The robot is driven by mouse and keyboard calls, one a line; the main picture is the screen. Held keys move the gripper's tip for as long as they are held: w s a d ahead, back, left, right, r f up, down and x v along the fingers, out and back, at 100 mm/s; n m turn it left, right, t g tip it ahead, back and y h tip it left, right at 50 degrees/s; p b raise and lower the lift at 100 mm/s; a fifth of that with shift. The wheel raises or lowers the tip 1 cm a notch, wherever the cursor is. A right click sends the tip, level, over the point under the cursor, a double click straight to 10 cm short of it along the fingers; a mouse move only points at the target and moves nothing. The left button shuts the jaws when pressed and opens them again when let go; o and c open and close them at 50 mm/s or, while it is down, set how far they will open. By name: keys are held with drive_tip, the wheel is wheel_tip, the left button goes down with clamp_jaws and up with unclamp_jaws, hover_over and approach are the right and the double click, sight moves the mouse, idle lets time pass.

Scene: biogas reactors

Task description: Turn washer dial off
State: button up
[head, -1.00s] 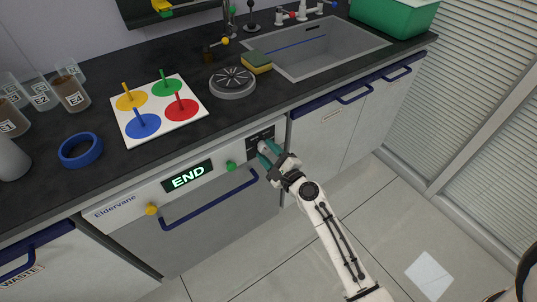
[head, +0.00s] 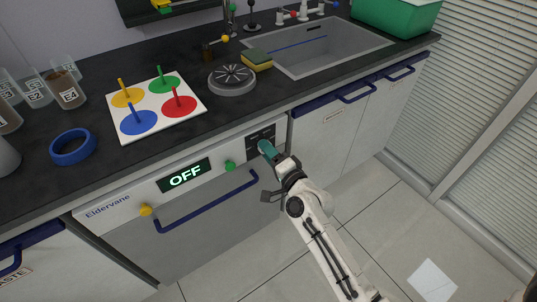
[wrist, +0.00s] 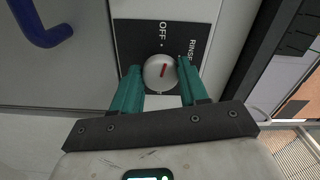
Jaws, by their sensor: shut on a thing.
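The washer dial (wrist: 160,73) is a pale round knob with a red mark on a black panel at the right end of the washer front. In the wrist view its red mark points up and slightly right, near the OFF label. My gripper (wrist: 160,67) has its teal fingers on either side of the dial, shut on it. In the head view my gripper (head: 266,149) covers the dial. The washer's display (head: 185,176) reads OFF in green letters.
A green button (head: 230,166) and a yellow knob (head: 145,210) sit on the washer front. A blue door handle (head: 208,204) runs below my gripper's left.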

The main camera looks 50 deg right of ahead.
drive_tip(key=shift+f+n+b, duration=0.15)
drive_tip(key=shift+n+b, duration=0.2)
drive_tip(key=shift+n, duration=0.85)
drive_tip(key=o, duration=1.1)
drive_tip(key=shift+c, duration=0.2)
drive_tip(key=v, duration=1.1)
drive_tip(key=shift+b, duration=0.3)
drive_tip(key=shift+w, duration=0.1)
